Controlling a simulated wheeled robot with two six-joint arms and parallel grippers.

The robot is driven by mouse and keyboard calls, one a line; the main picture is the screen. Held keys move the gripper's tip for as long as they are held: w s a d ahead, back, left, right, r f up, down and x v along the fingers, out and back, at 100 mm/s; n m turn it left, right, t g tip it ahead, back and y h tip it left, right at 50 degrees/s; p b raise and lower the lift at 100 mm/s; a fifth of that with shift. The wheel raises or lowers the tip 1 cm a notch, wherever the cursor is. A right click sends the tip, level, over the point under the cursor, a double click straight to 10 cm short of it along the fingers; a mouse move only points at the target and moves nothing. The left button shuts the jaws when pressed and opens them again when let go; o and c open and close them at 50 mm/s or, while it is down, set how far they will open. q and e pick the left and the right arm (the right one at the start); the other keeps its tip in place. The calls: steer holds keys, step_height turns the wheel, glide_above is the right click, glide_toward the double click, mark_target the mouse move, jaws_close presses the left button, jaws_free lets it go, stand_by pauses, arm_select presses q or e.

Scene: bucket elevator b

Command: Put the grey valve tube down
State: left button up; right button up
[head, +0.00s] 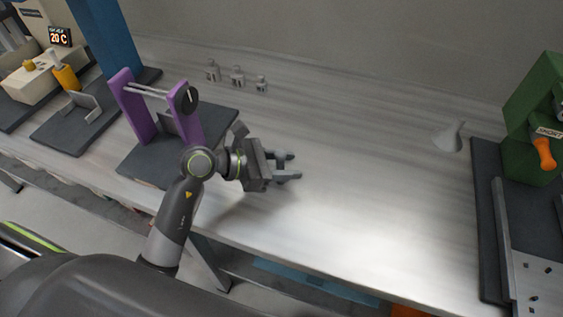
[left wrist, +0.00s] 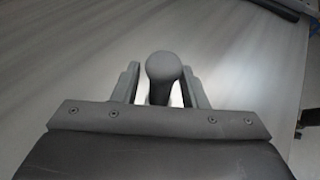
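The grey valve tube shows in the left wrist view as a dark grey piece with a rounded end (left wrist: 163,68), between the fingers of my left gripper (left wrist: 161,84). Light gaps show on both sides of its narrower part, so the fingers look open around it, not clamped. In the head view my left gripper (head: 293,167) is low over the bench, its fingers apart and pointing right; I cannot make out the tube clearly there. Whether the tube rests on the bench is not clear. My right gripper is not in view.
On the metal bench (head: 370,190), a purple-sided fixture (head: 137,105) stands close behind my left arm. Several small grey fittings (head: 237,77) stand at the back. A pale cone (head: 449,137) and a green machine (head: 535,125) are at right. The bench middle is clear.

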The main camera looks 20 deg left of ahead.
arm_select(q)
steer(key=shift+r, duration=0.2)
steer(key=shift+s+a, duration=0.15)
steer(key=shift+a, duration=0.05)
steer(key=v, duration=1.1)
steer(key=shift+a+b, duration=0.2)
steer(key=shift+b, duration=0.1)
steer(key=shift+s, duration=0.2)
